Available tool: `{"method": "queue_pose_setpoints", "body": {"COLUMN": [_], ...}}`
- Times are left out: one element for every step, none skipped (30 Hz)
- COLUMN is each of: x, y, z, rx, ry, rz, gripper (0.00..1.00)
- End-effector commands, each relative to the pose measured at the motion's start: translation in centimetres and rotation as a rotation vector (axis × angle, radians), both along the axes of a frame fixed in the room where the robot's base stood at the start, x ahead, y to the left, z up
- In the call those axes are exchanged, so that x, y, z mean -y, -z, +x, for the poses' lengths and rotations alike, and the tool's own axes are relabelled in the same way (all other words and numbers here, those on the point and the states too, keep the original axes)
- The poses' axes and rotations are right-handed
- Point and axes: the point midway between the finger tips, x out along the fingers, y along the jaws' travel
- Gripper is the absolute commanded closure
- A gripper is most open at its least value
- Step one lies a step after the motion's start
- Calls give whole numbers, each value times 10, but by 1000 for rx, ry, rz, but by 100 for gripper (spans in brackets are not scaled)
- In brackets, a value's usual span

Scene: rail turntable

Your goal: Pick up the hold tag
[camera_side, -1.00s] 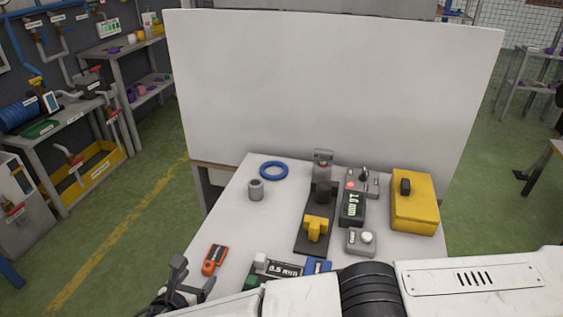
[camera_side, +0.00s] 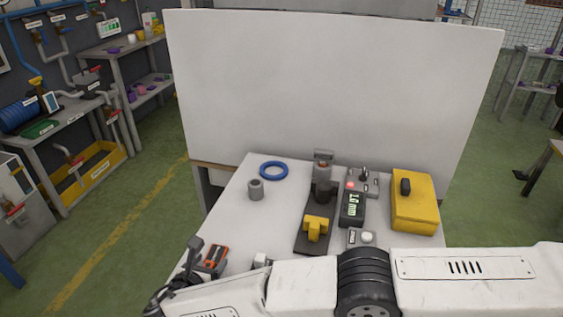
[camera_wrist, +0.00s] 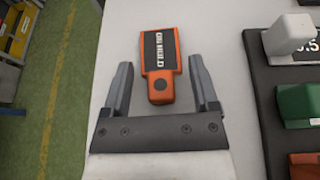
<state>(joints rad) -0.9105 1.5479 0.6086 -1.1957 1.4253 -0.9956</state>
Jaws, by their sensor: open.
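The hold tag (camera_wrist: 160,60) is a small orange block with a dark label strip and a dark round spot at its near end. It lies on the white table and shows in the side view (camera_side: 215,256) near the table's left front edge. My gripper (camera_wrist: 161,72) is open and empty in the wrist view. Its fingers stand on either side of the tag's near end, with a gap on both sides. In the side view my gripper (camera_side: 205,258) is beside the tag and partly overlaps it. Height above the table is hard to tell.
A dark tray (camera_wrist: 258,75) with grey, green and orange blocks lies right of the tag. Farther back on the table are a grey cylinder (camera_side: 256,190), a blue ring (camera_side: 263,177), a yellow-clamped fixture (camera_side: 316,228) and a yellow box (camera_side: 413,212). The left table edge is close.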

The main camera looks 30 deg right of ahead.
Motion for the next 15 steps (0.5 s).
{"method": "queue_pose_setpoints", "body": {"x": [1, 0, 0, 0, 0, 0, 0, 0, 0, 0, 0, 0, 0, 0, 0], "y": [0, 0, 0, 0, 0, 0, 0, 0, 0, 0, 0, 0, 0, 0, 0], "z": [1, 1, 1, 0, 0, 0, 0, 0, 0, 0, 0, 0, 0, 0, 0], "rx": [0, 0, 0, 0, 0, 0, 0, 0, 0, 0, 0, 0, 0, 0, 0], "ry": [0, 0, -1, -1, -1, -1, 0, 0, -1, 0, 0, -1, -1, -1, 0], "rz": [0, 0, 0, 0, 0, 0, 0, 0, 0, 0, 0, 0, 0, 0, 0], "gripper": [24, 24, 24, 24, 24, 24, 24, 24, 24, 24, 24, 24, 24, 24, 33]}}
